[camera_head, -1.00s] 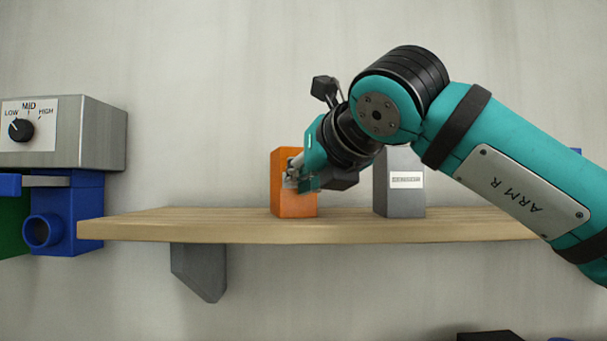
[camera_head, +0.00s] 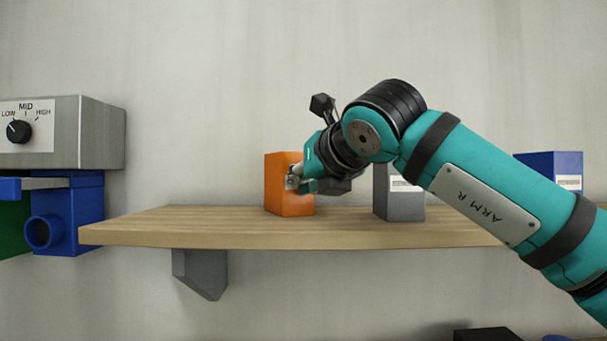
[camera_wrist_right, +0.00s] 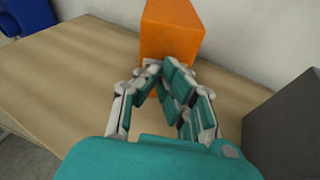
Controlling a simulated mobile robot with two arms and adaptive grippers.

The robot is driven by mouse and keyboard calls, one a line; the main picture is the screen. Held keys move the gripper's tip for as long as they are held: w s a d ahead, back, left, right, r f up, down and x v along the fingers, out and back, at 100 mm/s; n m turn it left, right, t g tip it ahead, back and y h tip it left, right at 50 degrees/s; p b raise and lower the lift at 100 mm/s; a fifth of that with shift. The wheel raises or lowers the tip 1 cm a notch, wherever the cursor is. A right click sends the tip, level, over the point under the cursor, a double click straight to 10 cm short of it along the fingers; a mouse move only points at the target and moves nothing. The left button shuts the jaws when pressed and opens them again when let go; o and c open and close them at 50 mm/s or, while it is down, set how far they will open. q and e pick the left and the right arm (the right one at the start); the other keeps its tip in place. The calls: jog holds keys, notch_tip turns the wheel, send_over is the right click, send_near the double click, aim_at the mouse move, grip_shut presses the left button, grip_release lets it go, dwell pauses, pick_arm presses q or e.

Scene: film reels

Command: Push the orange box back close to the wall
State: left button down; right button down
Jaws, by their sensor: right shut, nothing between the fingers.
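The orange box (camera_head: 276,186) stands upright on the wooden shelf (camera_head: 150,232), left of the grey box. My right gripper (camera_head: 294,180) is at the front face of the orange box, toward its right side. In the right wrist view the closed fingers (camera_wrist_right: 158,70) meet at the near face of the orange box (camera_wrist_right: 172,28), with nothing held between them. The pale wall (camera_head: 200,90) is behind the box. Any gap between box and wall is hard to judge. My left gripper is not in view.
A grey box (camera_head: 400,204) with a white label stands right of the orange one, partly behind my right arm. A blue box (camera_head: 560,168) stands farther right. The shelf left of the orange box is bare. A metal dial unit (camera_head: 90,130) is at far left.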

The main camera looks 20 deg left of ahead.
jog(key=shift+w+a+p, duration=0.2)
jog(key=shift+w+p, duration=0.25)
jog(key=shift+w, duration=0.2)
jog(key=shift+w+a+p, duration=0.15)
jog(key=shift+w+p, duration=0.3)
jog(key=shift+w, duration=0.15)
jog(key=shift+w+a+p, duration=0.3)
jog(key=shift+w+p, duration=0.05)
jog(key=shift+w, duration=0.6)
jog(key=shift+s+d+r+b, duration=0.15)
jog(key=shift+s+r+b, duration=0.1)
jog(key=shift+s+b, duration=0.35)
jog(key=shift+s+d+r+b, duration=0.25)
jog(key=shift+s+r, duration=0.15)
jog(key=shift+s, duration=0.2)
jog(key=shift+s+d+r+b, duration=0.1)
jog(key=shift+s+r+b, duration=0.2)
jog(key=shift+s+r, duration=0.25)
jog(key=shift+s+d+r+b, duration=0.2)
jog(key=shift+s+r+b, duration=0.1)
jog(key=shift+s, duration=0.4)
jog(key=shift+f, duration=0.1)
